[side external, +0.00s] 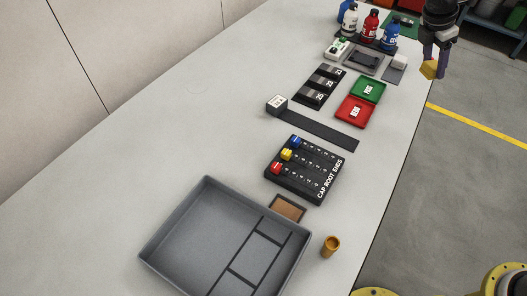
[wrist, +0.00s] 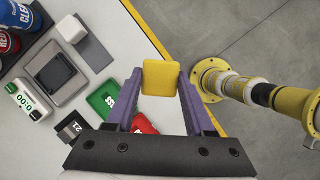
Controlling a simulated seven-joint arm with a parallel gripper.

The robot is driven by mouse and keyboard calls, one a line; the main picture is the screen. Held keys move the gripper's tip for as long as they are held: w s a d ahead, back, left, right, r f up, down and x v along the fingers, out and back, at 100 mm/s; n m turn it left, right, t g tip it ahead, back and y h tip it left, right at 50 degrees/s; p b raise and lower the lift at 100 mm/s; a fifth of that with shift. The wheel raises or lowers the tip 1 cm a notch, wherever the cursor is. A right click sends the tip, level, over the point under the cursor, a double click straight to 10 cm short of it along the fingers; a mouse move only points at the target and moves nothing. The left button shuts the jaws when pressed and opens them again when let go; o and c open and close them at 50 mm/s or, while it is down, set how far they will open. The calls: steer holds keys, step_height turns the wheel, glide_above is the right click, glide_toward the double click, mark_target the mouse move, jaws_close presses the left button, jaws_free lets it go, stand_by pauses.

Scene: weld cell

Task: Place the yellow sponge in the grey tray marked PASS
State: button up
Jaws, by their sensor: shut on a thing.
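My gripper (side external: 435,58) is shut on the yellow sponge (side external: 430,70), held in the air beyond the table's right edge, over the floor. In the wrist view the sponge (wrist: 160,77) sits between the two purple fingertips. A small green tray (side external: 380,91) with a white label lies on the table, left of and below the gripper in the side view. In the wrist view the green tray (wrist: 95,97) shows lettering ending in what looks like SS, partly hidden by a finger. I see no grey tray with a readable PASS mark.
A red tray (side external: 343,119) adjoins the green one. A large divided grey tray (side external: 171,226) is at the near end. A yellow robot-like arm (wrist: 290,98) stands over the floor.

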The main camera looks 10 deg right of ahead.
steer(key=shift+a+f+m+g, duration=0.15)
steer(key=shift+m+g, duration=0.1)
steer(key=shift+m, duration=0.35)
steer(key=shift+a+m+g, duration=0.15)
steer(key=shift+m+g, duration=0.1)
steer(key=shift+m, duration=0.35)
steer(key=s+a+m+g+y, duration=0.1)
steer(key=s+a+m+y, duration=0.3)
steer(key=a+m, duration=0.8)
steer(key=s+a+m+g+y, duration=0.1)
steer(key=s+a+m+y, duration=0.3)
steer(key=a+m, duration=0.8)
steer(key=s+a+r+m+t, duration=0.1)
steer(key=s+a+m, duration=0.5)
steer(key=s+a, duration=1.55)
glide_toward(202, 241)
steer(key=shift+s+a+f+y, duration=0.3)
steer(key=shift+s+f+y, duration=0.1)
steer(key=shift+s+f, duration=0.3)
steer(key=shift+w+a+f, duration=0.25)
steer(key=shift+a+f, duration=0.2)
steer(key=shift+f, duration=1.55)
